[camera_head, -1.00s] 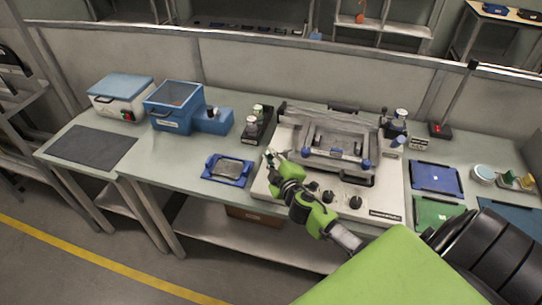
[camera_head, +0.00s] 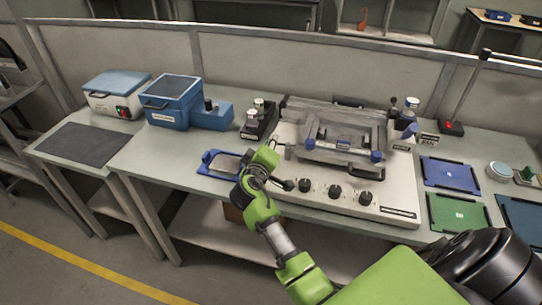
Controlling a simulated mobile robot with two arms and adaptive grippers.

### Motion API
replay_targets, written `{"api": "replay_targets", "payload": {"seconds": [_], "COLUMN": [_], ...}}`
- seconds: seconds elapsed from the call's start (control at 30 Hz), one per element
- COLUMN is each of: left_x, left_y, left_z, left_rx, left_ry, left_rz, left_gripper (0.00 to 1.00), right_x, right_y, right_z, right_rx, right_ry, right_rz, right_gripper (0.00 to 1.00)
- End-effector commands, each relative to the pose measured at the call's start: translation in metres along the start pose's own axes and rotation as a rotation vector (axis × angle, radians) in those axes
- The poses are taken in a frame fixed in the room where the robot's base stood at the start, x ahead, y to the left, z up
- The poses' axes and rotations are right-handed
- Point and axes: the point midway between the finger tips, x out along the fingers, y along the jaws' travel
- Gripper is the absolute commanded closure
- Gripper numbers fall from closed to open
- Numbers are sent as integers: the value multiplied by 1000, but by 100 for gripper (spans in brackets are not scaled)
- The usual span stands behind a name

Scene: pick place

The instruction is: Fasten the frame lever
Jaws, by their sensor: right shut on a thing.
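The clamping frame (camera_head: 345,128) is a grey metal frame on top of a white machine (camera_head: 400,190), with a blue knob (camera_head: 310,144) at its left front and another blue knob (camera_head: 377,156) at its right front. My right gripper (camera_head: 274,147) is at the left side of the machine, left of the frame. It is shut on a small part there, which appears to be the frame lever; the gripper itself hides most of it. A black-tipped rod (camera_head: 288,185) shows just right of my wrist. My left gripper is not in view.
Black dials (camera_head: 334,192) line the machine's front. A blue tray (camera_head: 215,164) lies left, partly behind my arm. A black holder with bottles (camera_head: 258,122) stands behind the gripper. Blue and green mats (camera_head: 458,212) lie right. A blue box (camera_head: 172,104) stands farther left.

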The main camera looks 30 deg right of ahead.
Motion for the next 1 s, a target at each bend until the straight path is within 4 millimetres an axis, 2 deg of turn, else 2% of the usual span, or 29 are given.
{"api": "replay_targets", "payload": {"seconds": [0.03, 0.3, 0.53, 0.97, 1.0], "left_x": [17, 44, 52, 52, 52], "left_y": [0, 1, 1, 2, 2], "left_z": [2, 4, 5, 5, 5], "left_rx": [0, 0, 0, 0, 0], "left_ry": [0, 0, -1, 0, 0], "left_rz": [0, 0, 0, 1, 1], "left_gripper": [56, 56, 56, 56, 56], "right_x": [3, 10, 11, 11, 11], "right_y": [-8, -4, -1, 1, 1], "right_z": [3, 1, 0, 0, 0], "right_rx": [12, 37, 45, 47, 47], "right_ry": [-28, -139, -179, -185, -185], "right_rz": [14, 82, 107, 112, 112], "right_gripper": [100, 100, 100, 100, 76]}}
